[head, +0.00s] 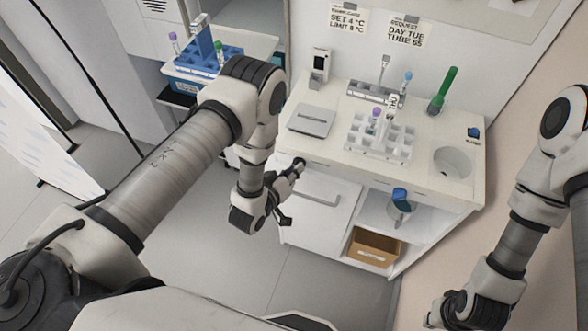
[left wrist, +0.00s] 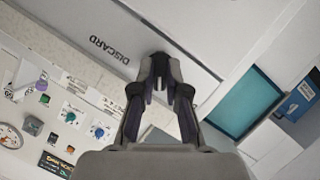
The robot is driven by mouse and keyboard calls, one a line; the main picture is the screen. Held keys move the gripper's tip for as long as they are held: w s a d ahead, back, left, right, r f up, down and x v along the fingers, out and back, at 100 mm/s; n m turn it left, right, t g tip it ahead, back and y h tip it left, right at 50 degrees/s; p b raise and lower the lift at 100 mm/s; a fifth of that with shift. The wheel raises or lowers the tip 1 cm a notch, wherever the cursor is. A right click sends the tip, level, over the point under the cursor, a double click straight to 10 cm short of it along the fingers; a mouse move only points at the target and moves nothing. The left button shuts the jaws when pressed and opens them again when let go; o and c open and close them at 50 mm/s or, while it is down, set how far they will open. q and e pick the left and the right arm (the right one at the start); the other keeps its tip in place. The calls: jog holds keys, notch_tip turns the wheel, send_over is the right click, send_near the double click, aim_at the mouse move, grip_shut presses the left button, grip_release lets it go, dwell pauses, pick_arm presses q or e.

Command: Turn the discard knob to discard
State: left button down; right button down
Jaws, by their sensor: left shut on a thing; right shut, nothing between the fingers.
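My left gripper (head: 298,164) is at the front face of the white counter (head: 330,162), near its left corner, just under the top edge. In the left wrist view its fingers (left wrist: 160,66) are brought together against a pale panel, beside the upside-down word DISCARD (left wrist: 110,47). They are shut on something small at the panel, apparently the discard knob. The knob itself is hidden by the fingers, so its turn position cannot be told. My right gripper (head: 432,320) is shut and empty at the bottom right of the head view, away from the counter.
On the counter stand a white tube rack (head: 378,150), a grey flat device (head: 311,120) and a green tube (head: 441,90). A round opening (head: 452,162) is at the right. A cardboard box (head: 373,247) sits on the lower shelf. A blue rack (head: 203,50) stands at the back left.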

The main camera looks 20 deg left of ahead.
pick_arm(q)
jog(key=m+y+p, duration=0.1)
jog(key=m+y, duration=0.1)
jog(key=m, duration=0.1)
jog(key=m+y+p, duration=0.1)
jog(key=m+y, duration=0.1)
jog(key=m, duration=0.1)
jog(key=m+y+p, duration=0.1)
jog(key=m+y, duration=0.1)
jog(key=m, duration=0.2)
jog(key=shift+d+r+y+p, duration=0.1)
jog(key=shift+d+y+p, duration=0.25)
jog(key=shift+d+y, duration=0.05)
dwell(0.4)
jog(key=c, duration=1.2)
grip_release()
